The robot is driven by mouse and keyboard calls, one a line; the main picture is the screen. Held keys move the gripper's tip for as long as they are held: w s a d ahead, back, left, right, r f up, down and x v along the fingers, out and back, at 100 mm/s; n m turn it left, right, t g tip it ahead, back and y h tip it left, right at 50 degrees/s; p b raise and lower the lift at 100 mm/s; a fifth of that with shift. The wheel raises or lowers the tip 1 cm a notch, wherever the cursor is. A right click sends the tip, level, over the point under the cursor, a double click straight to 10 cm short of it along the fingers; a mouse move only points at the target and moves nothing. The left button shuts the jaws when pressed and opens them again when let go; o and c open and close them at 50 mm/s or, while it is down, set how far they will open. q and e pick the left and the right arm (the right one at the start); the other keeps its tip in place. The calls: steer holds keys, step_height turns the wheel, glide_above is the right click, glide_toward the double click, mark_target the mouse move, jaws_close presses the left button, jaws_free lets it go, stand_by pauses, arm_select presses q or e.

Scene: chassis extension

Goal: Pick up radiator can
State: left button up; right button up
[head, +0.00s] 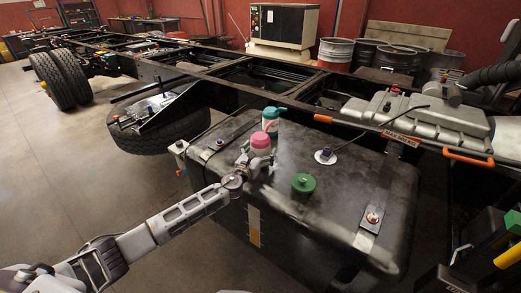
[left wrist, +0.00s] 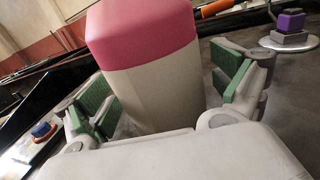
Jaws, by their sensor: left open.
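A pale can with a pink top (head: 260,145) stands on the black tank (head: 335,160) in the head view. No readable label shows which one is the radiator can. My left gripper (head: 258,163) is at the pink-topped can. In the left wrist view that can (left wrist: 150,70) rises large between the green-padded fingers of my left gripper (left wrist: 165,95), which are open on either side of it. The can's lower part is hidden by the gripper body. My right gripper is not in view.
The tank top also bears a green cap (head: 303,183), a purple-topped fitting (head: 326,155) and a red-topped fitting on a strap (head: 373,217). The black chassis rail (head: 300,107) runs behind. A wheel (head: 160,125) lies left, with open floor (head: 70,170) in front.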

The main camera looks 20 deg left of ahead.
mark_target(260, 135)
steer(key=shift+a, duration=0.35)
arm_select(q)
steer(key=shift+c, duration=0.3)
steer(key=c, duration=1.2)
steer(key=shift+c, duration=0.4)
steer(key=shift+w+r+p, duration=0.1)
steer(key=shift+r+p, duration=0.2)
steer(key=shift+r, duration=0.6)
step_height(260, 135, up, 3)
steer(key=shift+r+p, duration=0.15)
steer(key=shift+p, duration=0.35)
step_height(260, 135, up, 3)
steer(key=shift+r+p, duration=0.15)
steer(key=shift+p, duration=0.2)
steer(key=shift+r, duration=0.85)
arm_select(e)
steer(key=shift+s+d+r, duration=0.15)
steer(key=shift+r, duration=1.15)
